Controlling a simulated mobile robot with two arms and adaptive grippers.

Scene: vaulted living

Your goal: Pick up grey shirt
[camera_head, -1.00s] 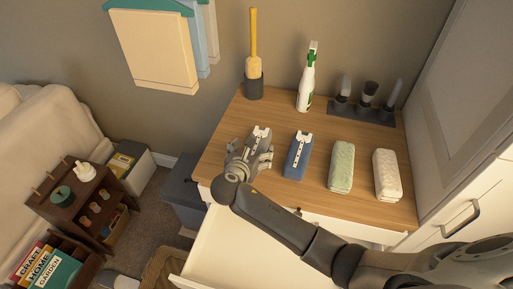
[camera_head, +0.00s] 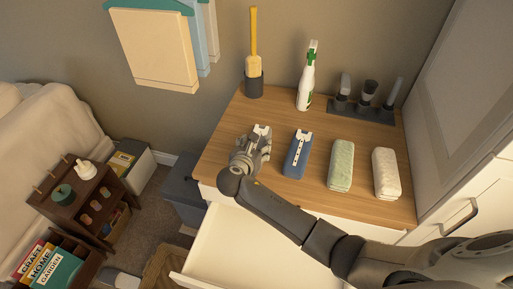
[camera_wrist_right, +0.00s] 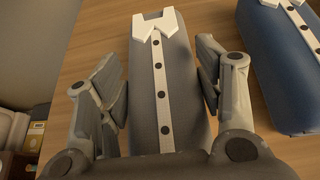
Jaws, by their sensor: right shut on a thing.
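The grey shirt (camera_head: 262,131) is a folded bundle with a white collar and a dark-buttoned placket. It lies at the left end of the wooden dresser top, mostly hidden by my gripper in the head view. In the right wrist view the grey shirt (camera_wrist_right: 158,90) runs between the two fingers. My right gripper (camera_head: 254,147) is over it, with a finger along each side, shut on it. The right gripper also shows in the wrist view (camera_wrist_right: 160,85). The shirt appears to rest on the wood. My left gripper is not in view.
A blue shirt (camera_head: 297,154) lies close to the right, then a green folded towel (camera_head: 341,165) and a white one (camera_head: 386,173). A brush holder (camera_head: 254,86), a spray bottle (camera_head: 308,78) and a brush rack (camera_head: 362,111) stand behind. An open drawer (camera_head: 232,243) juts out below.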

